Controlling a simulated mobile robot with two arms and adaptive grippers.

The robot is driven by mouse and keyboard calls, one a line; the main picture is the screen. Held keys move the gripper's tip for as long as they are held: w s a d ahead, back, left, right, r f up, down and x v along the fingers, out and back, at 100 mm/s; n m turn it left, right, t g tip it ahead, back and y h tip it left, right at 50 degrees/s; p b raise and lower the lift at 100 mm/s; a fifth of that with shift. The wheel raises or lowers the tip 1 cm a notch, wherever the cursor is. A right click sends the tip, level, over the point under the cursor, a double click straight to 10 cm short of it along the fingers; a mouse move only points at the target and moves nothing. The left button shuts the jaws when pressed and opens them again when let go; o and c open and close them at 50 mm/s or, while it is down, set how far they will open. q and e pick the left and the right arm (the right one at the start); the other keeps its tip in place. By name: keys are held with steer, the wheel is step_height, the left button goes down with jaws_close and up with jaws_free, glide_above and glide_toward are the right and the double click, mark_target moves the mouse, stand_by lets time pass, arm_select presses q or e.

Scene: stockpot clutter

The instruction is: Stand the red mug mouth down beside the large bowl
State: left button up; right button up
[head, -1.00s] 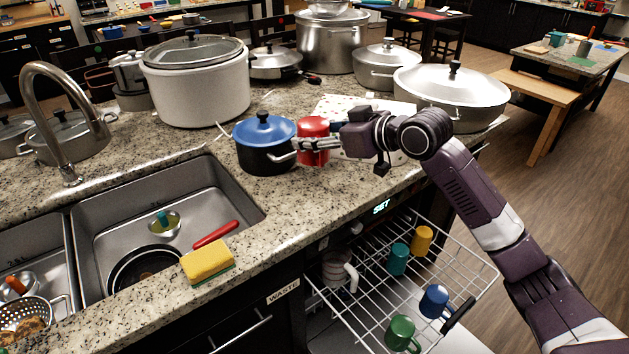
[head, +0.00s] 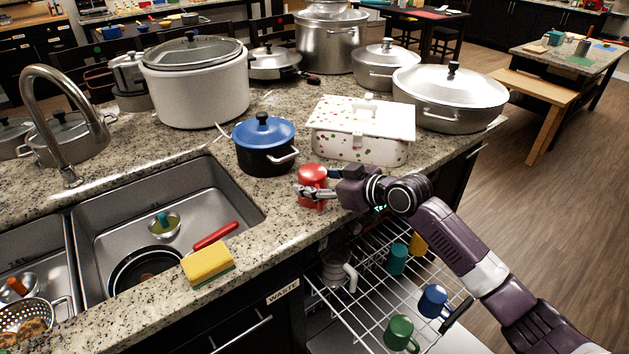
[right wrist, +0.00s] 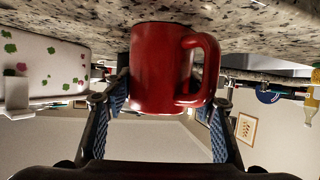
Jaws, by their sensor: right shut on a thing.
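The red mug (head: 313,176) is held in my right gripper (head: 316,192), near the counter's front edge and right of the sink. Its axis is about vertical; I cannot tell from the head view which end is its mouth. In the right wrist view the mug (right wrist: 155,68) sits between the two fingers of the gripper (right wrist: 168,98), its handle to the right. The gap between mug and counter is unclear. I cannot surely pick out the large bowl; a grey vessel (head: 335,270) stands in the pulled-out rack, partly hidden. My left gripper is out of view.
The wire rack (head: 360,317) below the counter holds a teal mug (head: 397,260), a blue mug (head: 432,299), a green mug (head: 400,333) and a yellow mug, partly covered by my arm. A blue-lidded pot (head: 264,150) and a spotted box (head: 360,147) stand behind the red mug.

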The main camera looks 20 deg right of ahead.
steer(key=shift+f, duration=0.1)
steer(key=o, duration=1.3)
steer(key=shift+o, duration=0.2)
steer(key=shift+r, duration=0.2)
steer(key=shift+s+d, duration=0.15)
steer(key=shift+s, duration=0.1)
steer(key=b+v, duration=0.2)
steer(key=v, duration=0.9)
steer(key=shift+r, duration=0.2)
